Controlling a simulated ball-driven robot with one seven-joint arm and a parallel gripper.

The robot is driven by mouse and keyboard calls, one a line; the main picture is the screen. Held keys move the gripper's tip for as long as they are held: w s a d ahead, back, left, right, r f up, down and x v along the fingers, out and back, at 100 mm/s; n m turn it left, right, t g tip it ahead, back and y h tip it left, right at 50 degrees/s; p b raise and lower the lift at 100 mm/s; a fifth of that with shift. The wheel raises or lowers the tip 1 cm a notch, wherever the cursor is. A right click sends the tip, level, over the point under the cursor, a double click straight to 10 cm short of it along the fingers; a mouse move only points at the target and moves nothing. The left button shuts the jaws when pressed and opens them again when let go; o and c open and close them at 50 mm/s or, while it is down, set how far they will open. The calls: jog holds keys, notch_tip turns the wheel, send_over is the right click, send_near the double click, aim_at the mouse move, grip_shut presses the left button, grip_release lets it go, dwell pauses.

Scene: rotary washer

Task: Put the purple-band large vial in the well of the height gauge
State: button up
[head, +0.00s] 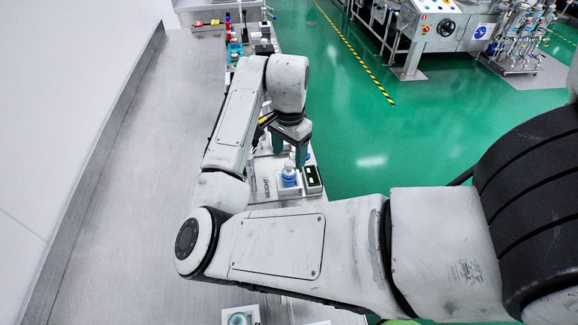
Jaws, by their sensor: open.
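My gripper (289,150) points down over the bench's right side, its teal fingers apart and empty. My arm hides much of the bench's middle.
Bottles and a blue holder (235,48) stand at the far end. A white block with a round glass item (238,319) is at the bottom.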

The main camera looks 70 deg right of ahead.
jog(key=shift+r, duration=2.25)
